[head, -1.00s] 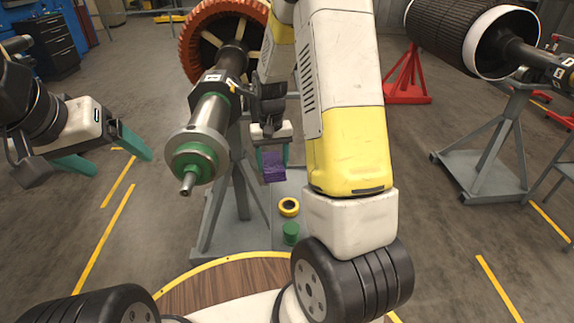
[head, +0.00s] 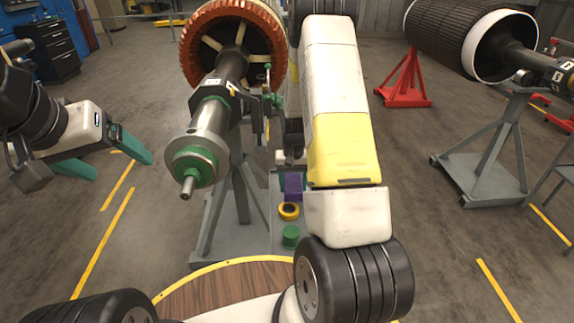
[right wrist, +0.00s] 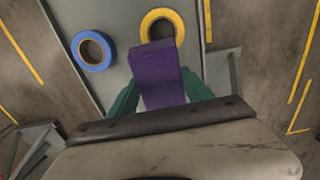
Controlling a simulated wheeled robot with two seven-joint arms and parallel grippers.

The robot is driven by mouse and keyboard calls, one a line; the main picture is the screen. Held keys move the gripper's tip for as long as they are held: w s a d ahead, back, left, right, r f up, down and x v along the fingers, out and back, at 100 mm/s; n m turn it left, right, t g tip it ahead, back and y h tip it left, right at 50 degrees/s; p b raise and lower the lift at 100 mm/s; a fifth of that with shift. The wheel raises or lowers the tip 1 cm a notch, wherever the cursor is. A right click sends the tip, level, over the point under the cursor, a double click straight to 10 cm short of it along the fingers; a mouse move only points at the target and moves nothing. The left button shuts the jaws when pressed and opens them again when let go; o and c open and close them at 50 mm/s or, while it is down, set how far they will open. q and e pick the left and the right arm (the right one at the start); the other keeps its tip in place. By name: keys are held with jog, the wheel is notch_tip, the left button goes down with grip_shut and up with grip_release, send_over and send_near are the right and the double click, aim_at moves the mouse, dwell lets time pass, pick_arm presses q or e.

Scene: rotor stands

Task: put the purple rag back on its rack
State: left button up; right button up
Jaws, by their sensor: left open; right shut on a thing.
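The purple rag (head: 293,187) hangs below my right gripper in the head view, just above a yellow tape roll in the picture. In the right wrist view the rag (right wrist: 158,76) lies between the green fingers of my right gripper (right wrist: 160,86), which is shut on it. In the head view my right arm hides most of that gripper. My left gripper (head: 122,168) is open and empty at the left, far from the rag. I cannot make out the rag's rack for sure.
A grey stand (head: 235,200) holds a rotor with a metal shaft (head: 205,137) close left of my right arm. A yellow tape roll (head: 289,211), a green roll (head: 291,236) and a blue tape roll (right wrist: 93,50) lie on a grey surface below. Another rotor stand (head: 480,180) is at the right.

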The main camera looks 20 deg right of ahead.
jog(key=w+d, duration=0.1)
jog(key=w, duration=0.1)
jog(key=w+d, duration=0.4)
jog(key=shift+w+d+f, duration=0.15)
jog(key=shift+d+f, duration=0.05)
jog(key=shift+f, duration=0.15)
jog(key=shift+w+d+f, duration=0.1)
jog(key=shift+w+f, duration=0.05)
jog(key=shift+f, duration=1.6)
jog(key=shift+f, duration=0.1)
jog(key=o, duration=1.3)
